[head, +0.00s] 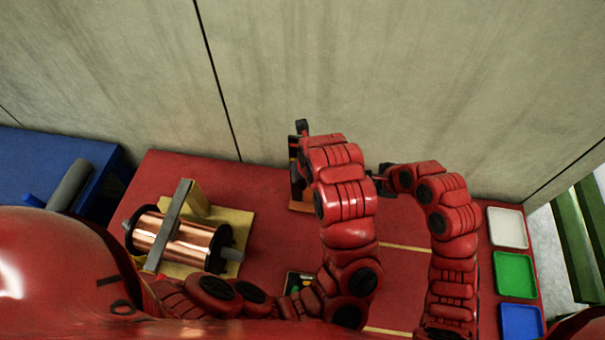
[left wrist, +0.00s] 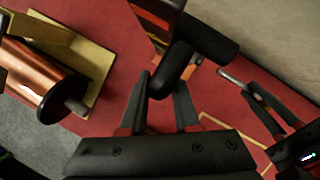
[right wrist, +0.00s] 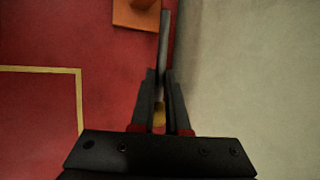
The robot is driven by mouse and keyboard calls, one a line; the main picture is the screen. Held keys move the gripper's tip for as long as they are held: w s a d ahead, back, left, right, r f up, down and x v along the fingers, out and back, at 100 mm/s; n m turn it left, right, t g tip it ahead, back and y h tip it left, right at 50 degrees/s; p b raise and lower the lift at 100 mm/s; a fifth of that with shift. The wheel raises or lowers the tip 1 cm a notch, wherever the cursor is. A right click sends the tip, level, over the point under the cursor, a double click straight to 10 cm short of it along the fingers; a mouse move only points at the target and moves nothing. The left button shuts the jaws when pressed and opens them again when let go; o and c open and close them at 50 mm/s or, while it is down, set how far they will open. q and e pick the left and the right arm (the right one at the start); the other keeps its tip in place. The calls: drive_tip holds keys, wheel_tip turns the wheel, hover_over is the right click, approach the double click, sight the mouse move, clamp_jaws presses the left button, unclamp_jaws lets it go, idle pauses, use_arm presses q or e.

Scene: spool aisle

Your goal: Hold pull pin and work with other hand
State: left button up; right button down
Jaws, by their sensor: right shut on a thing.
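The grey pull pin (right wrist: 164,45) is shut between the fingers of my right gripper (right wrist: 160,80). It also shows in the left wrist view (left wrist: 234,77), pointing toward a black T-shaped handle (left wrist: 205,50). Whether its far end touches anything is unclear. The handle sits on an orange and dark fixture (left wrist: 155,22) near the wall. My left gripper (left wrist: 164,75) is open, with its fingers on either side of the handle's black end. In the head view my left arm hides most of the fixture, and the right gripper (head: 380,178) is to its right.
A copper spool (head: 172,238) on a yellow stand lies left on the red table (head: 275,195). White (head: 507,228), green (head: 515,274) and blue (head: 521,320) trays line the right edge. A small bin (head: 293,281) is partly hidden by my left arm. The wall (head: 400,80) stands close behind.

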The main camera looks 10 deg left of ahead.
use_arm(q)
clamp_jaws()
drive_tip(key=shift+r, duration=0.1)
idle(1.0)
